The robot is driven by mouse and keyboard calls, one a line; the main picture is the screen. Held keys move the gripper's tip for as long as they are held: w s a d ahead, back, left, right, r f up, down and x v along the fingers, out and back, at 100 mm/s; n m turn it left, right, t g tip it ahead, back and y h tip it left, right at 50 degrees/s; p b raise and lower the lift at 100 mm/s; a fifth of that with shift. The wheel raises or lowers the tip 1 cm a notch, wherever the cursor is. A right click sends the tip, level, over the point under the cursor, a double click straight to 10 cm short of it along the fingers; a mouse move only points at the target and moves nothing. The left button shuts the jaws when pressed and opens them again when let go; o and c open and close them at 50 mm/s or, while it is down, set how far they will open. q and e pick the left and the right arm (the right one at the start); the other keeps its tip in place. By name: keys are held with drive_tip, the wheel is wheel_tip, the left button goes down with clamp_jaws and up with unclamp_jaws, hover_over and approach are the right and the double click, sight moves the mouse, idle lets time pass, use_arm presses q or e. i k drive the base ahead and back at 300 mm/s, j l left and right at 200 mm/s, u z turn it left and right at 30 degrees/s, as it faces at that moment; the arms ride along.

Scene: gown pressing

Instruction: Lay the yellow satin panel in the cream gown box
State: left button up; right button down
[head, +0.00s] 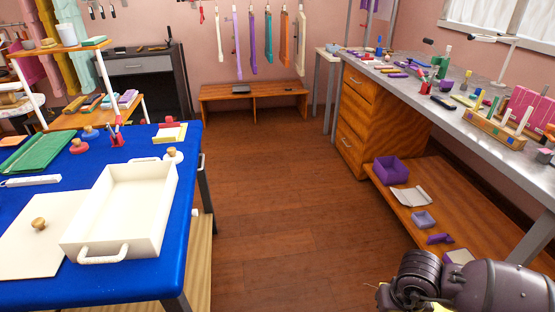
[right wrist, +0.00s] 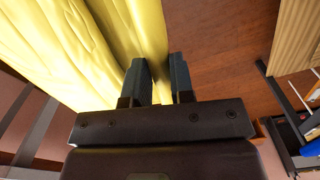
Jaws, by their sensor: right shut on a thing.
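The cream gown box (head: 128,205) stands open and empty on the blue-covered table at the left in the head view. Its flat cream lid (head: 38,240) with a round wooden knob lies beside it to the left. In the right wrist view my right gripper (right wrist: 159,72) is shut on the yellow satin panel (right wrist: 85,40), which hangs in long folds. In the head view my right arm is at the lower right, away from the box; its fingertips and most or all of the panel are hidden or out of frame. My left gripper is not in view.
The blue table (head: 170,262) also holds a green folded cloth (head: 38,150), red-based tools and a yellow-and-white block. Open wooden floor (head: 260,210) lies between it and the grey workbench (head: 450,115) at the right. A purple bin (head: 390,171) sits on the bench's lower shelf.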

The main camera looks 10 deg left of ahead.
sight(138, 213)
drive_tip(key=k+j+u, duration=0.15)
drive_tip(key=j+u, duration=0.2)
drive_tip(key=k+j+u, duration=0.15)
drive_tip(key=j+u, duration=0.55)
drive_tip(key=j, duration=0.15)
